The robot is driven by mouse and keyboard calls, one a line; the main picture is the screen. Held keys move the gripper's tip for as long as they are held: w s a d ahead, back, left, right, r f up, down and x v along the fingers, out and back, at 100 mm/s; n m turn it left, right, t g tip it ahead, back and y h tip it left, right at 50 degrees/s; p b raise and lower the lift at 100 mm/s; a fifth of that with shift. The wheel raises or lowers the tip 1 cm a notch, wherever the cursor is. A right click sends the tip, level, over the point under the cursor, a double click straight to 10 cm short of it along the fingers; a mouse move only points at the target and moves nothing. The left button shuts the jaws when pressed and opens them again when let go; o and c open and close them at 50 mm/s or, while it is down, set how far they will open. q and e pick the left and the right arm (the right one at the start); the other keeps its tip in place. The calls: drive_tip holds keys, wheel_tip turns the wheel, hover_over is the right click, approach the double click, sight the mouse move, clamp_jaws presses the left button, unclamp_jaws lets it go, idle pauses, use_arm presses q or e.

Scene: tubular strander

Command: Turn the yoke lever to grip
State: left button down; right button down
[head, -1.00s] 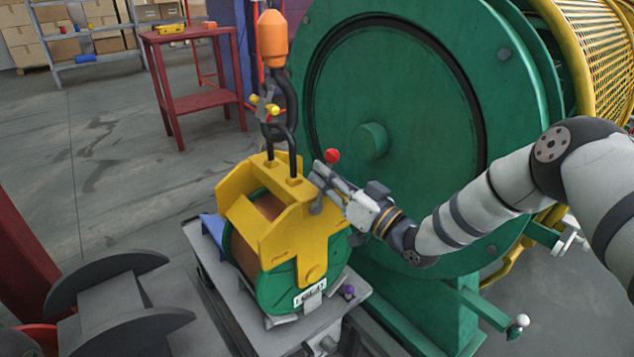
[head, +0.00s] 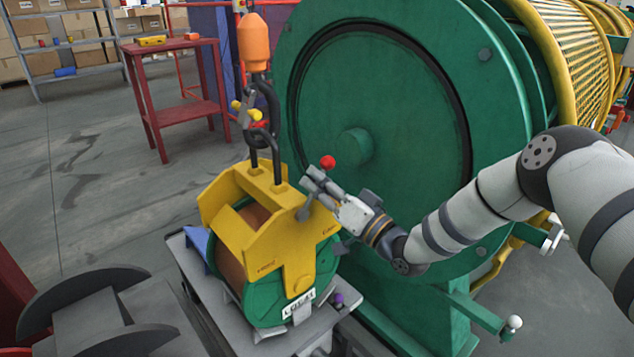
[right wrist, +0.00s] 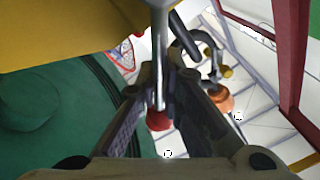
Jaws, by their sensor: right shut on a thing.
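The yellow yoke (head: 253,236) straddles a green reel (head: 277,299) with copper-coloured winding. The yoke lever (head: 304,208) is a grey rod on the yoke's right side, with a red ball knob (head: 328,162) at its upper end. My right gripper (head: 315,184) is shut on the lever below the knob. In the right wrist view the rod (right wrist: 160,55) runs between the fingers, and the red knob (right wrist: 158,121) shows past it between them. The fingers partly hide the lever in the head view. My left gripper is not in view.
An orange hoist block (head: 254,42) with a black hook and shackle is joined to the yoke's top. The reel rests on a grey cart (head: 205,291). A large green disc (head: 400,120) stands close behind my right gripper. A red table (head: 178,112) stands at the back left.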

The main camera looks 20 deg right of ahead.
drive_tip(key=shift+f, duration=0.15)
drive_tip(key=c, duration=1.7)
unclamp_jaws()
drive_tip(key=shift+d, duration=0.1)
drive_tip(key=v, duration=1.2)
